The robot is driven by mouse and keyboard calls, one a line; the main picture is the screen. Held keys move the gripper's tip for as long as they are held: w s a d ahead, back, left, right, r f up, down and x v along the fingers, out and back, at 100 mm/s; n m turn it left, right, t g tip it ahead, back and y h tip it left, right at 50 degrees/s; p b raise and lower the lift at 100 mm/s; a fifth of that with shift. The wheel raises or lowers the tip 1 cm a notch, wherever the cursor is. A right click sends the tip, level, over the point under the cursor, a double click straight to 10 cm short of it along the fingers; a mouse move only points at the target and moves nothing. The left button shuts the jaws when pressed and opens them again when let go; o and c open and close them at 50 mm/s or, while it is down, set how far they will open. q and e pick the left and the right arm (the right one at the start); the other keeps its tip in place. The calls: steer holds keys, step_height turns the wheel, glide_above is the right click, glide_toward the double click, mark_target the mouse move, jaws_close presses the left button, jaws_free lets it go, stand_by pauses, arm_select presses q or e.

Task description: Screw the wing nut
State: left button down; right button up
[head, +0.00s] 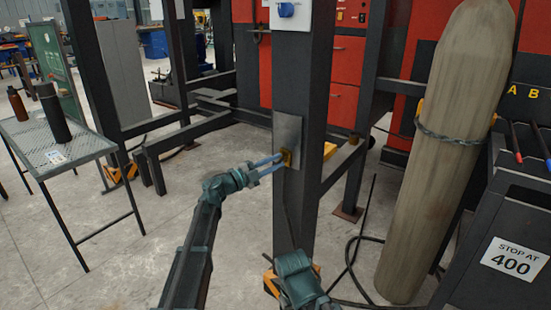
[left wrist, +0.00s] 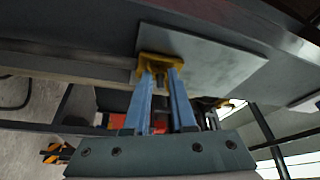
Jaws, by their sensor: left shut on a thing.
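The yellow wing nut (head: 286,158) sits at a grey metal plate (head: 287,134) on the dark upright post (head: 297,80). My left gripper (head: 282,160) reaches it from the left with its two blue fingers. In the left wrist view the wing nut (left wrist: 160,66) is at the tips of the blue fingers (left wrist: 162,78), which are shut on it with a gap between them further back. The plate (left wrist: 205,55) lies behind the nut. A teal part of my right arm shows at the bottom middle of the head view, but no fingers of the right gripper show.
A mesh table (head: 85,150) with a dark bottle (head: 53,112) stands at the left. A black hose (head: 352,262) lies on the floor near the post.

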arm_select(q)
steer(key=m+y+p, duration=0.1)
steer(key=m+p, duration=0.1)
steer(key=m, duration=0.1)
steer(key=r+m+g+y+p, duration=0.1)
steer(key=m+p, duration=0.2)
steer(key=m+y+p, duration=0.1)
steer(key=m+p, duration=0.1)
steer(key=shift+r+m+g, duration=0.15)
steer(key=shift+m+g, duration=0.15)
steer(key=shift+m, duration=0.1)
steer(key=shift+p, duration=0.4)
steer(key=shift+w+m, duration=0.1)
steer(key=shift+m, duration=0.2)
steer(key=c, duration=0.8)
jaws_free()
steer(key=shift+o, duration=0.2)
steer(key=p+v, duration=0.2)
steer(key=v, duration=1.1)
steer(key=shift+s+a+r+p, duration=0.2)
steer(key=shift+s+r+p, duration=0.1)
steer(key=shift+p, duration=0.1)
